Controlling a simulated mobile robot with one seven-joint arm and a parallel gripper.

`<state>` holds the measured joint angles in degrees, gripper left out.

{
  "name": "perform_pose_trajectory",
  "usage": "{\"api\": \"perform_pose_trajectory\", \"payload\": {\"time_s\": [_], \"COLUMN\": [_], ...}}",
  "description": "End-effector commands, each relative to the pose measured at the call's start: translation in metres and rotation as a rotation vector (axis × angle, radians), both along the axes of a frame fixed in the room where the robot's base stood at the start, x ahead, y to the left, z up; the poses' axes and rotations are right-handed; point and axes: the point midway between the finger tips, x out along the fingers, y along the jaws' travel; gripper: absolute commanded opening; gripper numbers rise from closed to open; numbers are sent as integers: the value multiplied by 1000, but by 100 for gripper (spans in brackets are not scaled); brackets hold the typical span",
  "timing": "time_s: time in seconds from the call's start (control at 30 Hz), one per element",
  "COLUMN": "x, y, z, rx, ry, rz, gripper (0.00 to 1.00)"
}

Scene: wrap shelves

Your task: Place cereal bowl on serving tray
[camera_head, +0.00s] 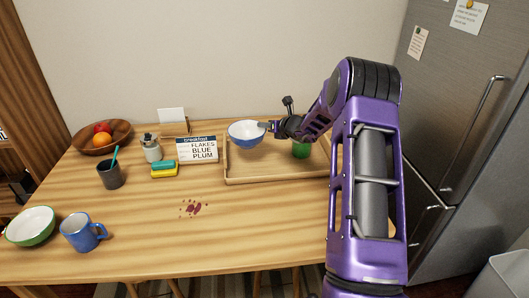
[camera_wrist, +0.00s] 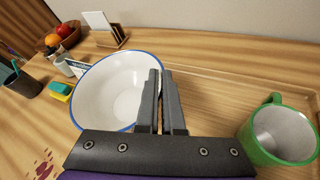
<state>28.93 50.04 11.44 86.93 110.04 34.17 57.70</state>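The blue bowl (camera_head: 246,139), white inside, is at the back left part of the wooden serving tray (camera_head: 270,179). I cannot tell whether its base touches the tray. A second bowl, green outside (camera_head: 30,227), sits at the table's left front.
A breakfast sign (camera_head: 197,150) reading flakes, blue, plum stands left of the tray, beside sponges (camera_head: 164,169) and a jar (camera_head: 152,149). A blue mug (camera_head: 82,233), dark cup (camera_head: 111,175) and fruit bowl (camera_head: 101,143) are further left. A red stain (camera_head: 193,208) marks the table; the front middle is otherwise clear.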

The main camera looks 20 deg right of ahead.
Motion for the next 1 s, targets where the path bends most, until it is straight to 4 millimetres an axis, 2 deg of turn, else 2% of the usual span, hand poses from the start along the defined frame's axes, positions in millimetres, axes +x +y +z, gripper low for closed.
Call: {"api": "perform_pose_trajectory", "payload": {"time_s": [0.03,0.13,0.37,0.6,0.97,1.0], "x": [0,0,0,0,0,-1], "y": [1,1,1,1,1,1], "z": [-15,-32,-50,-81,-85,-85], "rx": [3,3,2,0,0,-1], "ry": [3,1,-1,0,-2,0], "rz": [0,1,1,1,2,2], "gripper": [0,0,0,0,0,10]}}
